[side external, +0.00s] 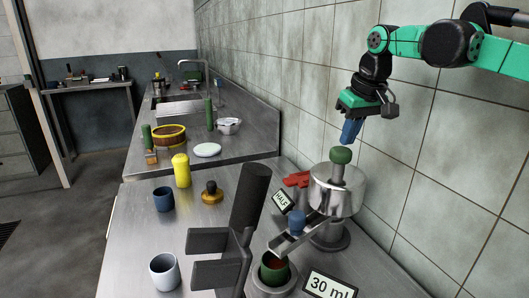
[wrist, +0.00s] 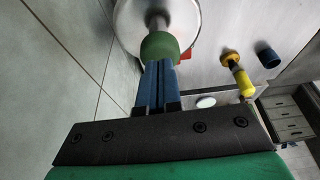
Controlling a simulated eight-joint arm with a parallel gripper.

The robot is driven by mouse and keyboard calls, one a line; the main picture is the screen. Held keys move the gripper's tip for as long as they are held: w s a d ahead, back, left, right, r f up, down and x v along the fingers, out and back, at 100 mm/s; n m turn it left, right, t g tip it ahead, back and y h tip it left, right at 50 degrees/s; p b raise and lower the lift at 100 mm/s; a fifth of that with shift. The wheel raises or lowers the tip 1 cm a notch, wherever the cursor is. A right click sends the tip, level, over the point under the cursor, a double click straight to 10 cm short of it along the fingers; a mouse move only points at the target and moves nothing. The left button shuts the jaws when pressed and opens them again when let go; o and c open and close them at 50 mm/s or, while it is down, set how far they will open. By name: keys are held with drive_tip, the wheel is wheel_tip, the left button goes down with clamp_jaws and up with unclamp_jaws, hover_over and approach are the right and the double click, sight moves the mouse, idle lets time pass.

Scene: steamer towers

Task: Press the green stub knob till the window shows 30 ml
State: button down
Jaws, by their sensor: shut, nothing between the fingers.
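The green stub knob (side external: 341,155) tops a grey stem on a steel round-bodied dispenser (side external: 338,192). In the wrist view the knob (wrist: 160,46) is just beyond my fingertips. My gripper (side external: 347,141) is shut and empty, its blue fingers pointing down just above the knob. I cannot tell whether they touch it. In the wrist view the fingers of my gripper (wrist: 158,66) lie together. A window plate (side external: 330,287) at the bottom edge reads "30 ml", partly cut off. A green cup (side external: 274,268) with reddish-brown contents stands under the dispenser's spout.
A "HALF" sign (side external: 283,201) and a red part (side external: 297,179) are beside the dispenser. A dark upright handle (side external: 249,197) stands in front. A yellow bottle (side external: 181,171), blue cup (side external: 163,199) and pale cup (side external: 164,271) stand left. The tiled wall (side external: 420,170) is close on the right.

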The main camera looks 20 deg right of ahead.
sight(347, 152)
drive_tip(key=shift+r, duration=2.45)
drive_tip(key=s+r, duration=0.3)
drive_tip(key=s, duration=1)
drive_tip(key=s+f+t, duration=0.1)
drive_tip(key=f+t, duration=0.1)
drive_tip(key=f, duration=0.7)
drive_tip(key=s+d+f+t, duration=0.1)
drive_tip(key=s+f, duration=0.1)
drive_tip(key=f, duration=0.6)
drive_tip(key=shift+s+f+t, duration=0.3)
drive_tip(key=shift+f+t, duration=0.05)
drive_tip(key=shift+t, duration=0.05)
